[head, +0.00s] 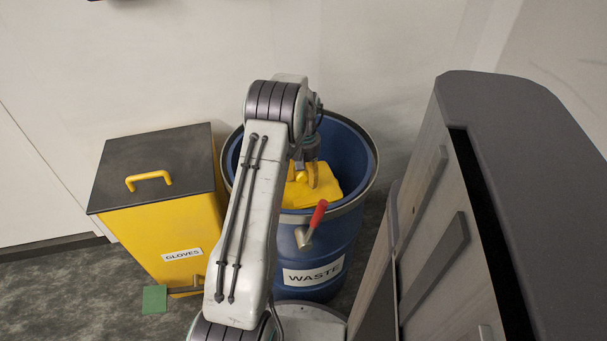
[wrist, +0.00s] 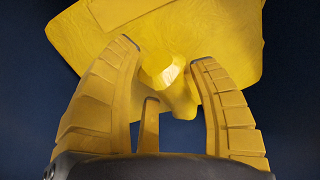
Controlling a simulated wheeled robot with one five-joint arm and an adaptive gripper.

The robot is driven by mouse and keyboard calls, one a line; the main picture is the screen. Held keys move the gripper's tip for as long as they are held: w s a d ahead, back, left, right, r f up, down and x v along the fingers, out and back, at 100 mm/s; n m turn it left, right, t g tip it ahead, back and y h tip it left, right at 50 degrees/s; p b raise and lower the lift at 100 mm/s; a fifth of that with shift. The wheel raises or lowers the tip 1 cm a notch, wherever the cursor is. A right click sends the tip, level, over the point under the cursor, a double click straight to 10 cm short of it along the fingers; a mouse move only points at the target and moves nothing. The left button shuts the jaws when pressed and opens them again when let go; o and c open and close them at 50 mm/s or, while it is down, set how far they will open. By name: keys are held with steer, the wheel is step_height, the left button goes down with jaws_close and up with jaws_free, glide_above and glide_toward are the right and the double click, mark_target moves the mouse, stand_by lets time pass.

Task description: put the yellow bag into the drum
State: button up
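The yellow bag (head: 326,187) is inside the mouth of the blue drum (head: 337,232), which is labelled WASTE. It is near rim level, towards the front of the opening. My gripper (head: 306,177) points down into the drum, partly hidden by my arm. The body of the bag spreads beyond the fingertips against the dark blue inside of the drum. My arm hides part of the drum's left side.
A yellow bin (head: 160,237) labelled GLOVES, with a dark handled lid, stands left of the drum. A red-handled lever (head: 318,213) is on the drum's front rim. A grey-topped cabinet (head: 510,130) stands close on the right. A green square (head: 155,299) lies on the floor.

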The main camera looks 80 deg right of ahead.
steer(key=shift+o, duration=0.3)
steer(key=shift+r, duration=0.15)
step_height(320, 180, up, 12)
steer(key=p, duration=0.4)
steer(key=shift+d, duration=0.15)
